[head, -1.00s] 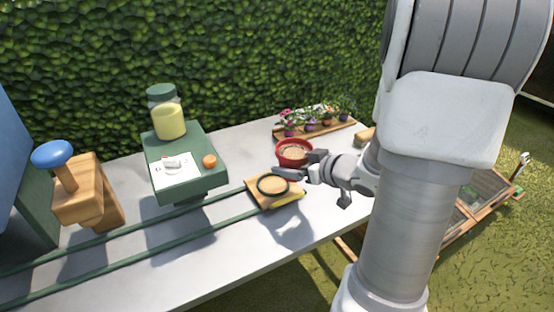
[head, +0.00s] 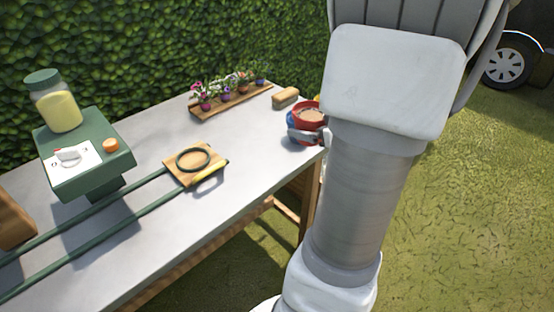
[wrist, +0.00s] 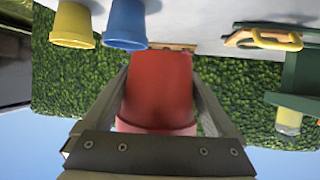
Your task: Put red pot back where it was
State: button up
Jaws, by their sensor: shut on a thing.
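The red pot (head: 309,113), filled with brown soil, is near the right end of the table in the head view. My gripper (head: 303,134) is shut on it. In the wrist view, which looks upside down, the red pot (wrist: 160,85) sits between both fingers. A blue pot (wrist: 126,22) and a yellow pot (wrist: 72,24) stand side by side close by in the wrist view. In the head view only small parts of the blue pot (head: 291,118) and yellow pot (head: 317,98) show behind the red pot. Whether the red pot touches the table is hidden.
A tan block (head: 285,97) and a wooden tray of flowers (head: 232,102) lie along the back of the table. A wooden square with a dark ring (head: 194,163) sits on green rails. A green machine (head: 84,150) with a jar (head: 55,102) stands left. The table's middle is clear.

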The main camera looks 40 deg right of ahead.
jog(key=b, duration=0.6)
send_over(269, 157)
notch_tip(269, 157, down, 7)
jog(key=shift+f, duration=0.15)
jog(key=shift+s+f+b, duration=0.1)
jog(key=shift+f+b, duration=1.05)
jog(key=shift+f, duration=0.65)
jog(key=shift+f, duration=0.15)
jog(key=o, duration=1.5)
jog(key=shift+f, duration=0.1)
jog(key=shift+s+r, duration=0.25)
jog(key=shift+r, duration=0.2)
jog(key=p+v, duration=0.4)
jog(key=v, duration=0.5)
jog(key=shift+b+v, duration=0.7)
jog(key=shift+v, duration=0.5)
